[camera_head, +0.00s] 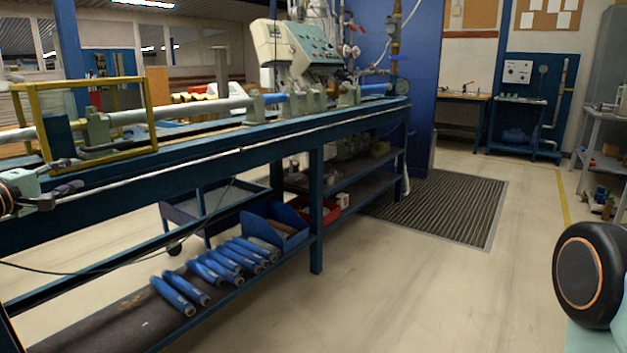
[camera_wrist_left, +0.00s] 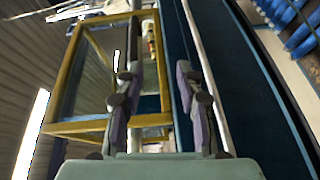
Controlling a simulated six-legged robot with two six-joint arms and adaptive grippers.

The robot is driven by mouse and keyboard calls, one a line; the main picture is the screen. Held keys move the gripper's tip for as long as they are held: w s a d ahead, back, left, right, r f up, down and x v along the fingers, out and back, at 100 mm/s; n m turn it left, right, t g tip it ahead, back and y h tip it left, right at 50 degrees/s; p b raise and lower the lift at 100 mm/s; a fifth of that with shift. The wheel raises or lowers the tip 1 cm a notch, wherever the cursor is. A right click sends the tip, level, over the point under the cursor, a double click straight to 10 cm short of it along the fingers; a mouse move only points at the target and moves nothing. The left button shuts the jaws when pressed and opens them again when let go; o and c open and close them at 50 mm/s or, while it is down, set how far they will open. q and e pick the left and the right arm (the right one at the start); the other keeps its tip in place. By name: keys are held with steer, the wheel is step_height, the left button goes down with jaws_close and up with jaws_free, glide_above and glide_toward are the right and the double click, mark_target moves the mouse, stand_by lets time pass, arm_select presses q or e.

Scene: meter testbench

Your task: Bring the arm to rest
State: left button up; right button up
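My left gripper (camera_head: 76,174) is at the left edge of the head view, beside the front edge of the blue testbench (camera_head: 215,141). Its two fingers are apart, with nothing between them. The yellow frame (camera_head: 151,100) also stands on the bench in the head view, behind the gripper. I cannot tell whether the gripper touches the bench. My right gripper is in neither view.
Several blue cylinders (camera_head: 215,271) lie on the lower shelf, near a blue bin (camera_head: 287,216) and a red bin (camera_head: 331,211). A control box (camera_head: 297,50) stands over the bench. A striped mat (camera_head: 440,207) lies on the floor. The floor right of the bench is clear.

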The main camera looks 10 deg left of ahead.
arm_select(q)
steer(key=s+d+f+m+g+p, duration=0.1)
steer(key=d+f+g, duration=0.6)
steer(key=d+f, duration=0.7)
steer(key=s+d+f+m+g+y+p, duration=0.2)
steer(key=s+d+f+m+g, duration=0.15)
steer(key=s+d+f, duration=0.65)
steer(key=s+d+f+m+g+p, duration=0.3)
steer(key=s+d+f+m, duration=0.45)
steer(key=s+d, duration=0.5)
steer(key=s+d+f+m+g+p, duration=0.1)
steer(key=s+d+m+g, duration=0.1)
steer(key=s, duration=0.8)
steer(key=s+d+f+m+g+h+p, duration=0.1)
steer(key=s+d+m+g+p, duration=0.1)
steer(key=s, duration=0.9)
steer(key=shift+d+f, duration=0.2)
steer(key=shift+f, duration=0.2)
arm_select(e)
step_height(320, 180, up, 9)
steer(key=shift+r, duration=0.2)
arm_select(q)
steer(key=shift+w, duration=0.1)
